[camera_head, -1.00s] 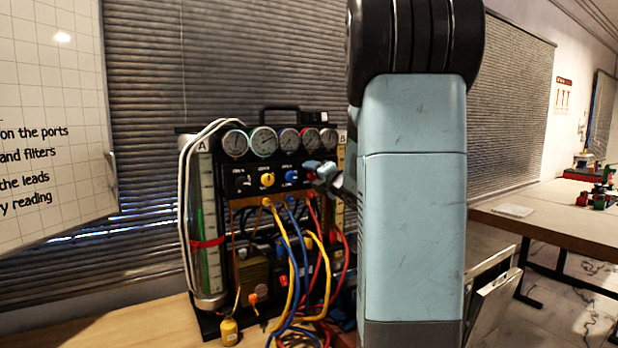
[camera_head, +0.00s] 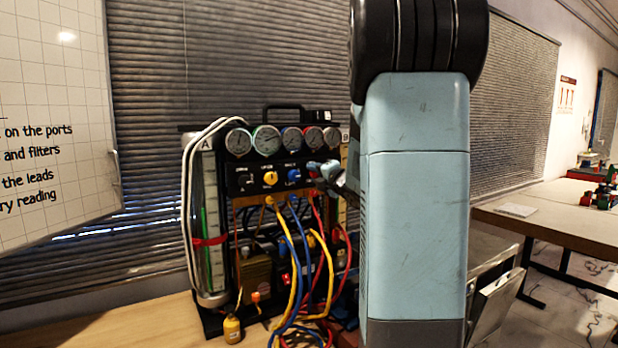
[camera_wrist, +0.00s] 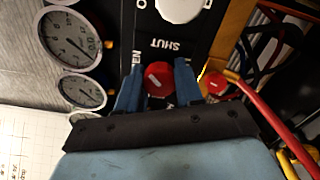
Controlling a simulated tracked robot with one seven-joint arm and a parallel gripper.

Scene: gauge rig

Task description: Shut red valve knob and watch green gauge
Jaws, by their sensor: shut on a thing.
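The red valve knob (camera_wrist: 158,78) sits between the two blue fingers of my gripper (camera_wrist: 157,86) in the wrist view. The fingers are shut on its sides. A short pale mark slants across the knob's face, and an upside-down "SHUT" label stands above it in the picture. In the head view my gripper (camera_head: 322,172) is at the right end of the black valve panel and hides most of the knob. The green gauge (camera_head: 266,140), green-rimmed, is second from the left in the row above. Its face is visible, but its needle is too small to read.
Yellow (camera_head: 270,178) and blue (camera_head: 293,175) knobs are left of my gripper. Yellow, blue and red hoses hang below the panel. In the wrist view a red port (camera_wrist: 216,84) with a red hose is close to the right finger. A table (camera_head: 560,216) stands at right.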

